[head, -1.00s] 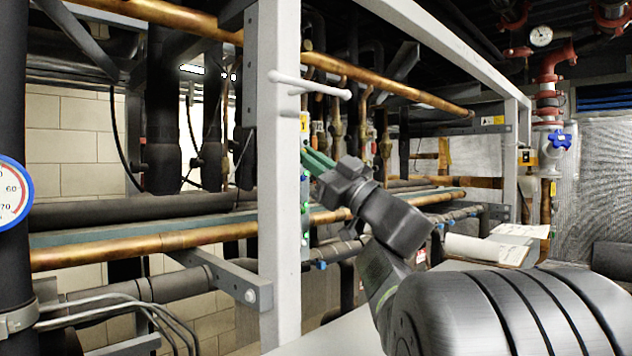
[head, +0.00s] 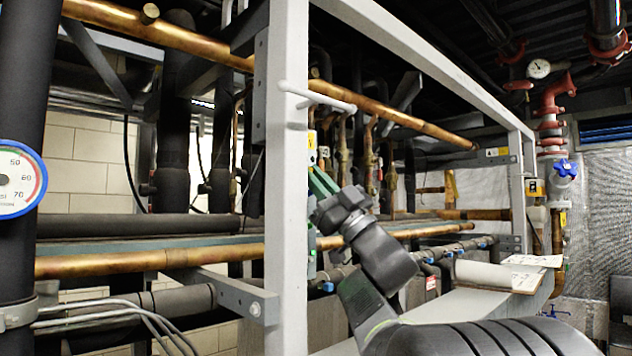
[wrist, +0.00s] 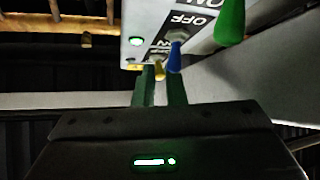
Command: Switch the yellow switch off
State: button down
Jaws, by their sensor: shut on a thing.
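The yellow switch (wrist: 160,70) is a small lever on a light panel (wrist: 134,22), between the tips of my gripper's green fingers in the wrist view. My gripper (wrist: 160,82) is shut on it. A blue switch (wrist: 175,58) stands just right of it, and a larger green switch (wrist: 230,22) is further right. Labels ON and OFF (wrist: 185,20) appear upside down on the panel. A green light is lit at its left. In the head view my gripper (head: 322,184) reaches behind the white post, and the yellow switch cannot be made out.
A white frame post (head: 287,180) with a bar handle (head: 318,97) stands close left of my gripper. Copper pipes (head: 400,115) run above and below. A clipboard with paper (head: 500,275) lies on a ledge at right. A round gauge (head: 15,180) is at far left.

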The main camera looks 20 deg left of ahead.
jog(key=c, duration=1.5)
grip_release()
jog(key=shift+f, duration=0.1)
jog(key=b+v, duration=0.1)
jog(key=v, duration=0.6)
jog(key=shift+d+f+b, duration=0.1)
jog(key=shift+d+b, duration=0.05)
jog(key=shift+b, duration=0.15)
